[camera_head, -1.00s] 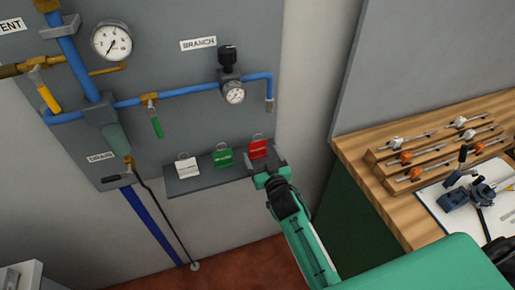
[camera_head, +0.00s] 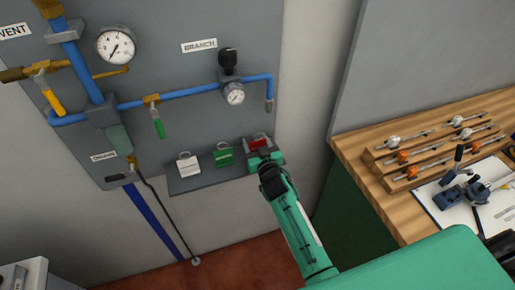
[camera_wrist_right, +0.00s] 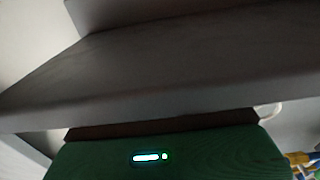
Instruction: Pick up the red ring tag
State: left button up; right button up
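The red ring tag (camera_head: 257,142) stands at the right end of the small grey shelf on the panel, with its lower part hidden behind my right gripper. My right gripper (camera_head: 260,155) is at the shelf's front edge, right at the red tag. Whether its fingers are open or shut on the tag cannot be made out. The right wrist view shows a dark grey board-like surface close up and a green body with a small light, but neither the tag nor the fingertips clearly. My left gripper is not in view.
A green tag (camera_head: 224,156) and a white tag (camera_head: 188,167) stand left of the red one on the shelf (camera_head: 205,182). Blue pipes (camera_head: 190,91) and a gauge (camera_head: 233,94) are above. A wooden bench (camera_head: 362,158) with racks is at right.

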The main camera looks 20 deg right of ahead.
jog(key=shift+s+r, duration=0.1)
dwell(0.3)
jog(key=shift+s+r+b, duration=0.1)
jog(key=shift+r+b, duration=0.1)
jog(key=shift+b, duration=0.2)
notch_tip(320, 180, up, 6)
jog(key=shift+r+b, duration=0.1)
jog(key=shift+b, duration=0.5)
jog(key=s+b, duration=0.4)
jog(key=s, duration=1.5)
jog(key=shift+s+d+r+b, duration=0.15)
jog(key=shift+s+d+b, duration=0.2)
